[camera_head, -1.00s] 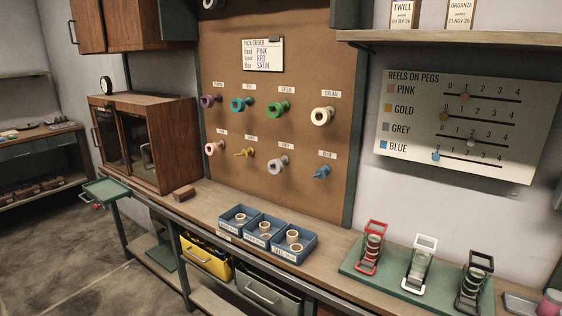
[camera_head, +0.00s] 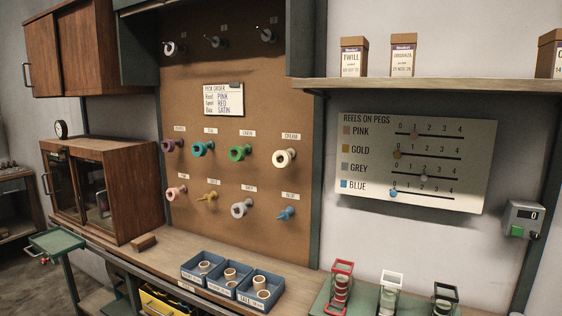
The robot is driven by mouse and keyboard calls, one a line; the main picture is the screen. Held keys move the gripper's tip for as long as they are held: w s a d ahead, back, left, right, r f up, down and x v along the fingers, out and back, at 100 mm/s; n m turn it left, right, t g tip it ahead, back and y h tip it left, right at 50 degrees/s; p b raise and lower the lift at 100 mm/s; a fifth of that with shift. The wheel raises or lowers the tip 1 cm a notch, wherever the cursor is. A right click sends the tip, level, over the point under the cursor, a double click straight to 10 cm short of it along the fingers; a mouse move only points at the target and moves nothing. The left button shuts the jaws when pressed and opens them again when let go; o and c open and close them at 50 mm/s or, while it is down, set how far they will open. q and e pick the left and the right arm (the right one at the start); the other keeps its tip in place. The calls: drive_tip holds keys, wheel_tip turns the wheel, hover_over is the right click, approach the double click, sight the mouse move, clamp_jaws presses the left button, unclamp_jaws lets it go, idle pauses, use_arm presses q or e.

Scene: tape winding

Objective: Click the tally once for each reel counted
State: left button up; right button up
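The tally (camera_head: 523,219), a small grey wall box with a green button (camera_head: 517,231) and a display reading 0, is at the right edge. Reels hang on the brown pegboard: purple (camera_head: 171,146), teal (camera_head: 201,149), green (camera_head: 239,153) and cream (camera_head: 283,158) above, pink (camera_head: 176,193) and grey (camera_head: 241,208) below. The "Reels on pegs" board (camera_head: 466,180) has sliders near 1 for pink, 0 for gold, 2 for grey and 0 for blue. Neither gripper shows.
Blue bins (camera_head: 194,279) holding rings stand on the bench (camera_head: 180,246). Red, white and black framed holders stand on a green mat (camera_head: 319,301). A shelf (camera_head: 430,87) with boxes overhangs the wall. A wooden cabinet (camera_head: 126,194) is at the left. A pick order card (camera_head: 224,99) hangs on the pegboard.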

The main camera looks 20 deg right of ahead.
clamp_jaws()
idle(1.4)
